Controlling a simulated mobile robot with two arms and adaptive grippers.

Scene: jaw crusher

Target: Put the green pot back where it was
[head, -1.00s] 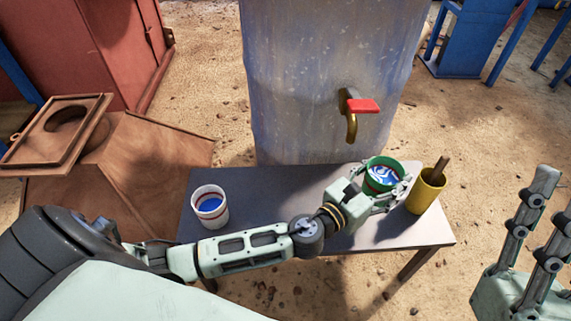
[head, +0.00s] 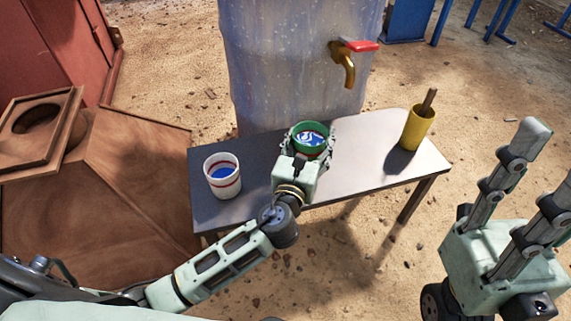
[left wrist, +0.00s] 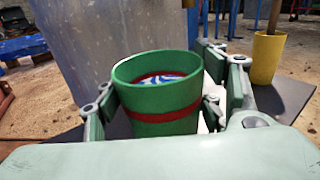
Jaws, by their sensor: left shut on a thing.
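The green pot (head: 310,138) has a red band and blue-and-white contents. It is upright over the middle of the narrow grey table (head: 375,155), below and left of the tap. My left gripper (head: 311,150) is shut on it, with fingers on both sides. The left wrist view also shows the pot (left wrist: 160,105) between the fingers; its base is hidden, so I cannot tell whether it touches the table. My right gripper (head: 550,165) is open and empty at the right, away from the table.
A white pot (head: 222,178) with red bands and blue contents stands on the left of the table. A yellow pot (head: 416,130) holding a brown stick stands at the right end. A large barrel (head: 290,70) with a red-handled tap (head: 347,58) stands behind. Table between green and yellow pots is clear.

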